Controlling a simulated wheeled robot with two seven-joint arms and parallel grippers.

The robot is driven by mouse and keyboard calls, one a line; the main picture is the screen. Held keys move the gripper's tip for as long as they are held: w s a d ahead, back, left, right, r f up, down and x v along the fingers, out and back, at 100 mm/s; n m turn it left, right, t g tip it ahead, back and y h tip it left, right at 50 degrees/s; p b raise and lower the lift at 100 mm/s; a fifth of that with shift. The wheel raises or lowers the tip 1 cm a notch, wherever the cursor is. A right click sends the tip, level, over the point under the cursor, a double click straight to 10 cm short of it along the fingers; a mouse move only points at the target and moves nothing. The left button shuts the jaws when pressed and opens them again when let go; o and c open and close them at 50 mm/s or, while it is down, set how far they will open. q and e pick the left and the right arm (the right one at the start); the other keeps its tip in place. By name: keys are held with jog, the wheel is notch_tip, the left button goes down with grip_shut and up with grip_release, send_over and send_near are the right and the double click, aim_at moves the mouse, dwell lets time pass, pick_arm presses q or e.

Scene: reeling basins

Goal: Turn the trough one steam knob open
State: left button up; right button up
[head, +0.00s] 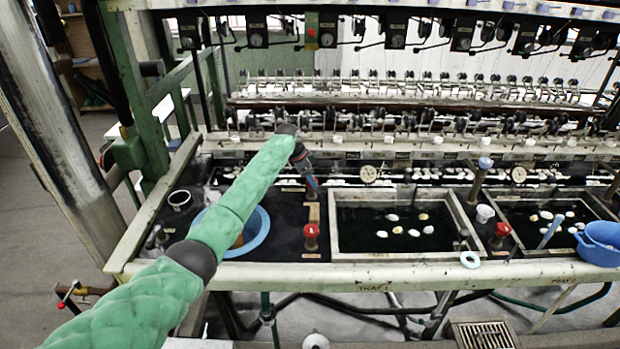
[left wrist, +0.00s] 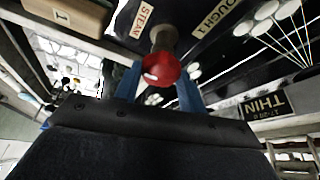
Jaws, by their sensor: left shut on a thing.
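My left gripper (head: 312,184) reaches down at the left side of the first trough (head: 333,222), which holds dark water and several pale cocoons (head: 414,233). In the left wrist view its blue fingers (left wrist: 160,92) are shut on a red knob (left wrist: 161,70) on a short metal stem. A label reading STEAM (left wrist: 143,20) and one reading TROUGH 1 (left wrist: 222,24) lie beside that knob. In the head view the held knob is mostly hidden by the gripper. How far it is turned I cannot tell. My right gripper is not in view.
A second red knob (head: 311,232) stands in front of my gripper, and another (head: 502,230) stands between the troughs. A blue basin (head: 256,232) sits left of the gripper. A blue bowl (head: 598,245) is at far right. Reeling machinery runs along the back.

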pick_arm(q)
jog(key=shift+r, duration=0.15)
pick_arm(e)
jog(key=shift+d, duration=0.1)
pick_arm(q)
jog(key=n+t+p, duration=0.1)
jog(key=n, duration=0.2)
jog(key=n+t+y+p, duration=0.1)
jog(key=n+p, duration=0.1)
jog(key=n, duration=0.1)
jog(key=shift+s+d+r+p, duration=0.1)
jog(key=shift+d+r+p, duration=0.05)
jog(key=shift+p, duration=0.15)
jog(key=n+y+p, duration=0.1)
jog(key=n, duration=0.1)
jog(key=n+t+y+p, duration=0.1)
jog(key=n, duration=0.2)
jog(key=shift+d+p, duration=0.15)
jog(key=shift+p, duration=0.15)
jog(key=n, duration=0.2)
jog(key=shift+n+y+p, duration=0.3)
jog(key=shift+n+y, duration=0.6)
jog(key=shift+n, duration=0.6)
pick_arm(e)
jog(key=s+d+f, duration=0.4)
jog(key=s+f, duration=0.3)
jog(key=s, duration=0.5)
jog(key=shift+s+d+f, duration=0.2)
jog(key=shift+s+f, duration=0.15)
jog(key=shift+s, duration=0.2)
